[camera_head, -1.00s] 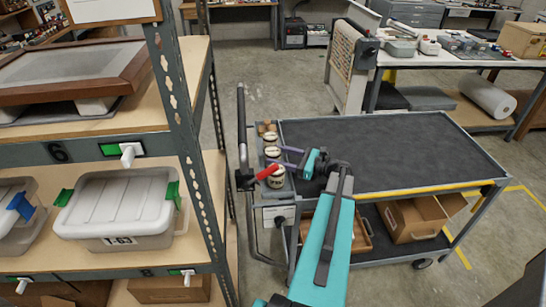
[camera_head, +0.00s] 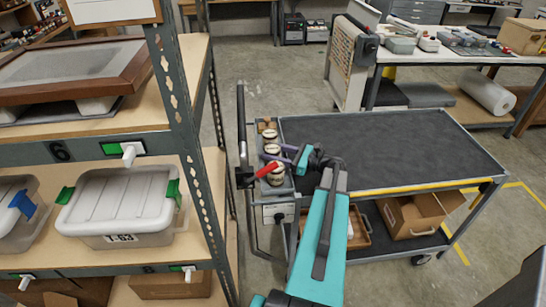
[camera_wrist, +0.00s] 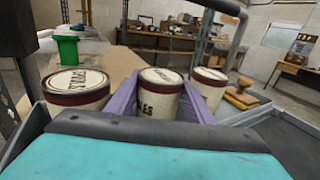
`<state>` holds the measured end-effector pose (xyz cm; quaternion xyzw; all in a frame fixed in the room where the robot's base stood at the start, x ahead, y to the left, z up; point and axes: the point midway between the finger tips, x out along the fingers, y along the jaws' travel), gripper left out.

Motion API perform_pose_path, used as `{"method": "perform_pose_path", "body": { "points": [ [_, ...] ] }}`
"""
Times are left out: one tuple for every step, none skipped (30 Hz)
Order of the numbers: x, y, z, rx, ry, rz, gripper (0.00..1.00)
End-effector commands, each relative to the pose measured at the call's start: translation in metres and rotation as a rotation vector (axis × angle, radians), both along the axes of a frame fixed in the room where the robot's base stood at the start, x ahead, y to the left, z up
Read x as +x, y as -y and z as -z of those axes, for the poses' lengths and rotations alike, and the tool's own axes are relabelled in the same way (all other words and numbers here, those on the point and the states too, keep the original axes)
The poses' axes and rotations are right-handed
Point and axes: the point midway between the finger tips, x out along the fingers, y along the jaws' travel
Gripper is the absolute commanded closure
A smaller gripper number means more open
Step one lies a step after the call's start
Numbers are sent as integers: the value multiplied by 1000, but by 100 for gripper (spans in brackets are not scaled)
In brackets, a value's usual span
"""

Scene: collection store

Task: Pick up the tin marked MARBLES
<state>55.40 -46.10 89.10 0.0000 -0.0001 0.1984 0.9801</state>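The tin between my fingers is the middle tin (camera_wrist: 158,100) of three; the visible end of its side lettering reads "LES". It is cream with a dark red band under the lid. My gripper (camera_wrist: 160,105) has its purple fingers on either side of it, open; I cannot tell whether they touch it. A similar tin (camera_wrist: 75,90) stands to the left and another (camera_wrist: 208,88) to the right, outside the fingers. In the head view the tins stand in a row in a narrow grey tray (camera_head: 290,186) at the cart's left end, partly hidden by my gripper (camera_head: 280,154).
The cart's dark top (camera_head: 390,145) is bare. Small wooden-handled items (camera_head: 266,124) stand beyond the tins. A red lever (camera_head: 267,169) and the cart's upright handle (camera_head: 241,125) are close by. A shelf rack (camera_head: 180,100) stands to the left.

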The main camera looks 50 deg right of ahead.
Motion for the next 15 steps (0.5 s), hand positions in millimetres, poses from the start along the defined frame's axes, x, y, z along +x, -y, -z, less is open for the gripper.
{"method": "perform_pose_path", "body": {
  "points": [
    [0,0,0,0,0,0,80],
    [0,0,0,0,0,-1,85],
    [0,0,-1,1,2,-1,85],
    [0,0,-1,1,2,-1,85],
    [0,0,-1,1,2,-1,85],
    [0,0,-1,1,2,-1,85],
    [0,0,-1,1,2,-1,85],
    [0,0,-1,1,2,-1,85],
    [0,0,-1,0,2,-1,85],
    [0,0,-1,0,2,-1,85],
    [0,0,-2,0,2,-1,85],
    [0,0,-2,0,2,-1,85],
    [0,-1,-3,0,2,-1,85],
    [0,-1,-4,0,2,-1,85],
    [0,-1,-5,0,2,-1,85]
  ]
}}
